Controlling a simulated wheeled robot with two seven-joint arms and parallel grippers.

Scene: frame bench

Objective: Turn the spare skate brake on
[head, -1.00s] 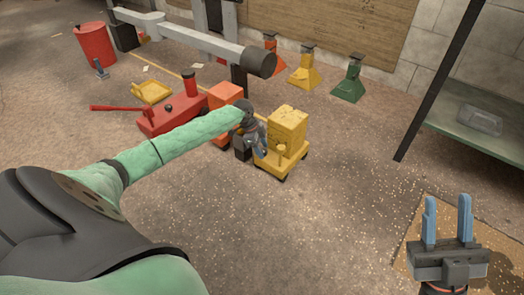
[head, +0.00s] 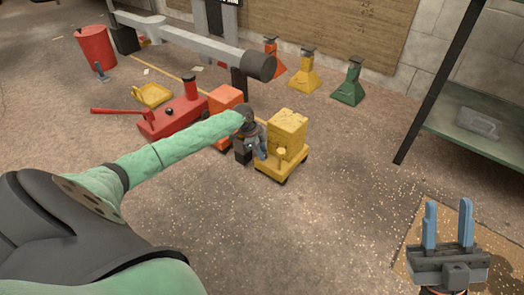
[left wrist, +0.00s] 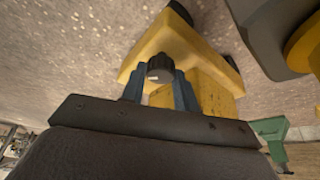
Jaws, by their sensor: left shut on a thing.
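The yellow skate (head: 290,164) stands on the floor with a rough yellow block (head: 288,130) on it. In the left wrist view, a dark round brake knob (left wrist: 160,68) with a pale mark sits at the edge of the yellow skate (left wrist: 163,40). My left gripper (head: 263,152) is at the skate's left side. Its blue fingers (left wrist: 158,88) are shut on the knob, one on each side. In the head view the arm and gripper hide the knob. My right gripper (head: 449,225) is open and empty at the lower right, well away from the skate.
An orange block (head: 224,97) stands left of my left gripper, beside a red floor jack (head: 172,118). A grey beam (head: 195,38) reaches over behind. Several coloured stands line the wall, including a green one (head: 349,84). A shelf (head: 470,130) is at right. Floor in front is clear.

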